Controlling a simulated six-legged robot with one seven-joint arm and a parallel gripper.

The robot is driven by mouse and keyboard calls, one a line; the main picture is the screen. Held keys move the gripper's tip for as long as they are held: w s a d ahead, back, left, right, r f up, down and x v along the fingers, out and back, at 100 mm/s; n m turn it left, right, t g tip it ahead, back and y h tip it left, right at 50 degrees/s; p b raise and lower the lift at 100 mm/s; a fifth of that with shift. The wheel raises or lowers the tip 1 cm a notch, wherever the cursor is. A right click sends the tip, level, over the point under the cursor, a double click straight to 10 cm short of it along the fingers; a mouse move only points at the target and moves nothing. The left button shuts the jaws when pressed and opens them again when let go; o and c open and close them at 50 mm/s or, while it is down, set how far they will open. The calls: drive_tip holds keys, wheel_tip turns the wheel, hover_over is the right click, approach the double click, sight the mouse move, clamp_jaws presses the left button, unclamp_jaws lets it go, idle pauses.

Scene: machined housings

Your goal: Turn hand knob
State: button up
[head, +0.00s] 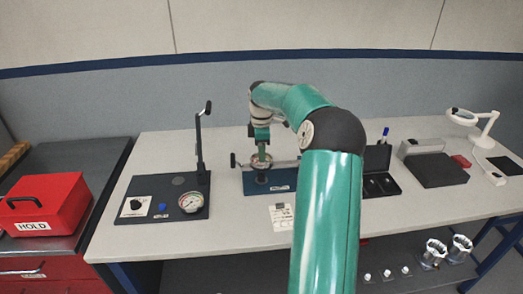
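A dark blue base plate (284,181) lies on the bench near the middle of the head view. A small round metal housing with a reddish part (262,161) stands on it. A bar with a black end piece (233,160) sticks out to the left. I cannot tell for certain which of these parts is the hand knob. My green arm reaches over from the front right, and my gripper (261,150) points down right above the round part. The fingers are small and partly merge with it, so contact and opening are unclear.
Left of the blue plate is a black panel (150,209) with a gauge (191,202) and an upright lever (199,140). A black open tray (380,185) and a dark grey box (435,170) stand to the right. A red HOLD box (42,204) is at far left.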

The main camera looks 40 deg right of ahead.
clamp_jaws()
